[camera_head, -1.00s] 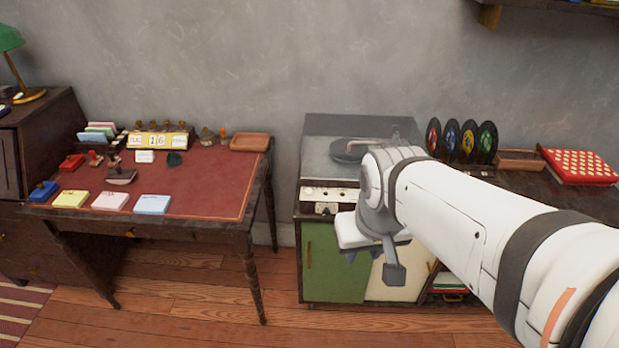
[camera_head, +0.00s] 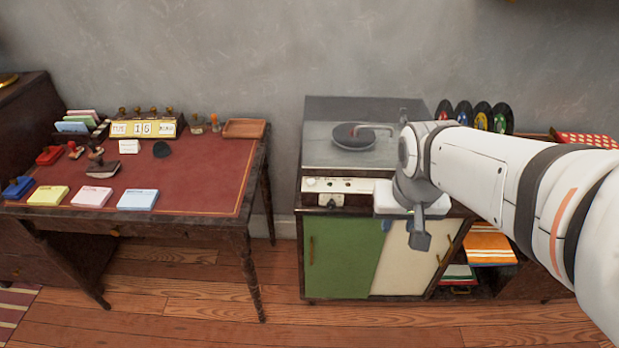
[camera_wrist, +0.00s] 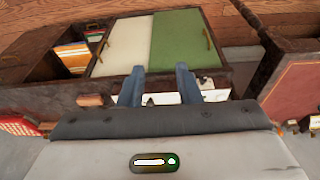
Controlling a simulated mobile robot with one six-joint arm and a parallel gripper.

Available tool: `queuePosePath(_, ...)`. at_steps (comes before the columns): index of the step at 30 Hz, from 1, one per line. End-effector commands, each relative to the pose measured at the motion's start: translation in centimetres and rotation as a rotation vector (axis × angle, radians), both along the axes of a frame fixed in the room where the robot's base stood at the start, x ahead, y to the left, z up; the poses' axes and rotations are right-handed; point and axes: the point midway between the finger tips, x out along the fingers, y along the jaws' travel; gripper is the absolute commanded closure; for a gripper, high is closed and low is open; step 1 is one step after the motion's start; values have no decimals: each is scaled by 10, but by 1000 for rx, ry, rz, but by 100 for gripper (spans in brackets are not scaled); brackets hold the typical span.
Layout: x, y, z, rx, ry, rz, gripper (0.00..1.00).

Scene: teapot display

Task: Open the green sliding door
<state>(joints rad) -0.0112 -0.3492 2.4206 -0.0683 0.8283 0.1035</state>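The green sliding door (camera_head: 340,257) forms the left front of the record-player cabinet, with a thin vertical handle (camera_head: 311,251) near its left edge. A cream door (camera_head: 405,262) stands beside it on the right. In the wrist view, which is turned over, the green door (camera_wrist: 184,38) is right of the cream door (camera_wrist: 124,45), with its handle (camera_wrist: 207,38) at its right edge. My gripper (camera_wrist: 158,82) has two blue-grey fingers apart with nothing between them. In the head view my gripper (camera_head: 402,224) is in front of the cabinet's upper right, apart from the handle.
A record player (camera_head: 355,137) sits on the cabinet. A red-topped desk (camera_head: 200,180) stands to the left, its near leg (camera_head: 252,275) close to the cabinet. Shelves with folded striped cloth (camera_head: 488,243) are right of it. The wooden floor (camera_head: 350,325) in front is clear.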

Motion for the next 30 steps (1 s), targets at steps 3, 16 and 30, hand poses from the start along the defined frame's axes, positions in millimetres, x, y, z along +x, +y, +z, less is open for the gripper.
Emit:
queuePosePath(3, 37, 15, -71, -19, -11, -31, 69)
queuePosePath(16, 153, 99, -267, -26, -101, -128, 69)
queuePosePath(30, 199, 161, -375, 12, -150, -165, 69)
